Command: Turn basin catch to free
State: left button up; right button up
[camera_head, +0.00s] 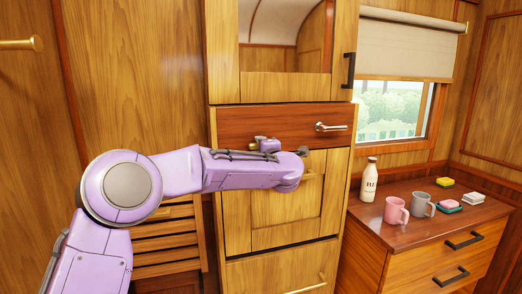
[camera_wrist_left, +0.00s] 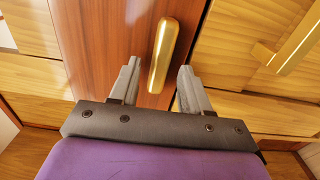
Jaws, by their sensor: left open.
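The basin catch (camera_head: 330,127) is a small shiny lever on the red-brown basin front (camera_head: 250,120). It lies roughly level in the head view. In the left wrist view the catch (camera_wrist_left: 165,50) looks brass and long. Its near end shows between my left fingertips, with a gap on each side. My left gripper (camera_wrist_left: 158,78) is open and empty. In the head view my left gripper (camera_head: 303,152) is small and partly hidden behind my arm, just below and left of the catch. My right gripper is in neither view.
A brass handle (camera_head: 312,177) sits on the door below the basin front; it also shows in the left wrist view (camera_wrist_left: 290,42). A black handle (camera_head: 349,70) is above. A counter (camera_head: 370,222) at right holds a bottle (camera_head: 369,182), pink mug (camera_head: 396,211) and grey mug (camera_head: 422,205).

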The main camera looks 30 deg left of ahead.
pick_arm(q)
jog(key=b+v, duration=0.2)
jog(key=v, duration=0.8)
jog(key=shift+s, duration=0.2)
jog(key=s+d+f+m+h, duration=0.25)
jog(key=f+m, duration=0.25)
jog(key=f, duration=0.7)
jog(key=s+d+f+m+h, duration=0.1)
jog(key=s+f+m+h, duration=0.3)
jog(key=f, duration=0.9)
jog(key=d+f+m+h, duration=0.2)
jog(key=f+m, duration=0.5)
jog(key=f, duration=0.5)
jog(key=s+f+m+g, duration=0.1)
jog(key=s+f+g, duration=0.1)
jog(key=s+f, duration=0.5)
jog(key=s+a+f+m+g+h, duration=0.1)
jog(key=s+f+m+g, duration=0.1)
jog(key=s+f, duration=0.6)
jog(key=s+f+m+g+h, duration=0.1)
jog(key=s+f+g, duration=0.3)
jog(key=s, duration=1.4)
notch_tip(320, 180, down, 4)
jog(key=shift+s+a+r+m, duration=0.1)
jog(key=shift+s+a+m, duration=0.25)
jog(key=shift+m, duration=0.25)
